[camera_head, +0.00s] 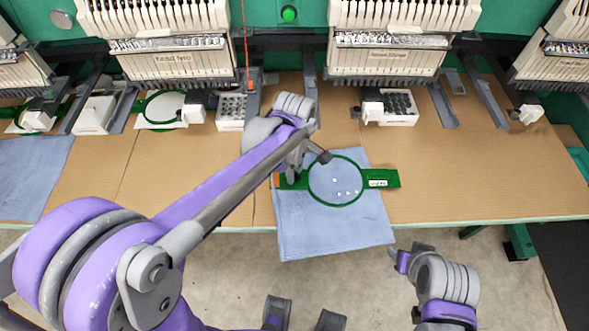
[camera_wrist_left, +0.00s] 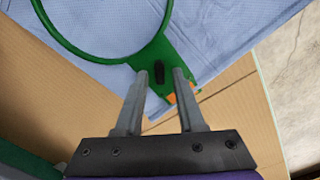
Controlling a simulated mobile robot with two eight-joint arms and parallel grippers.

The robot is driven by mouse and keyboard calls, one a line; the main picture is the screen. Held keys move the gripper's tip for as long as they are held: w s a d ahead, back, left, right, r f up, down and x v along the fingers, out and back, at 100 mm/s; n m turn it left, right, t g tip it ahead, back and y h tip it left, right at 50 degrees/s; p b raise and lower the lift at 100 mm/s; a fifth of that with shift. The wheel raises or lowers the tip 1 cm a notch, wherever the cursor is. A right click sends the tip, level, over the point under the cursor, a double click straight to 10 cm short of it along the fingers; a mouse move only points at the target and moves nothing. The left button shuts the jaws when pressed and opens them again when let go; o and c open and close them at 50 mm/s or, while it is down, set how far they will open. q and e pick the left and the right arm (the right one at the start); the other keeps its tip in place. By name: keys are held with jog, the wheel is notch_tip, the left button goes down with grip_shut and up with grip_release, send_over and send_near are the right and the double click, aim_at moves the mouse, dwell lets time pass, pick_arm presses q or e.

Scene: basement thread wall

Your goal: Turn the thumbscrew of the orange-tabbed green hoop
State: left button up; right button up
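The green hoop (camera_head: 362,190) lies on a light blue cloth (camera_head: 300,232) at the table's front edge. Its orange tab (camera_head: 276,180) is at the left end; in the left wrist view the orange tab (camera_wrist_left: 171,98) is partly behind a finger. My left gripper (camera_head: 298,170) is over the hoop's left end. In the left wrist view my left gripper (camera_wrist_left: 160,72) is open, with the dark thumbscrew (camera_wrist_left: 159,74) between its fingertips and a gap visible on both sides. Contact is not visible. My right arm is at the lower right, and its fingers cannot be made out clearly.
Embroidery machine heads (camera_head: 395,60) line the back. Another green hoop (camera_head: 147,110) and white trays (camera_head: 398,108) stand behind. Another blue cloth (camera_head: 30,175) lies at the left. The brown table (camera_head: 480,180) is clear to the right of the hoop.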

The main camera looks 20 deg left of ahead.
pick_arm(q)
grip_shut()
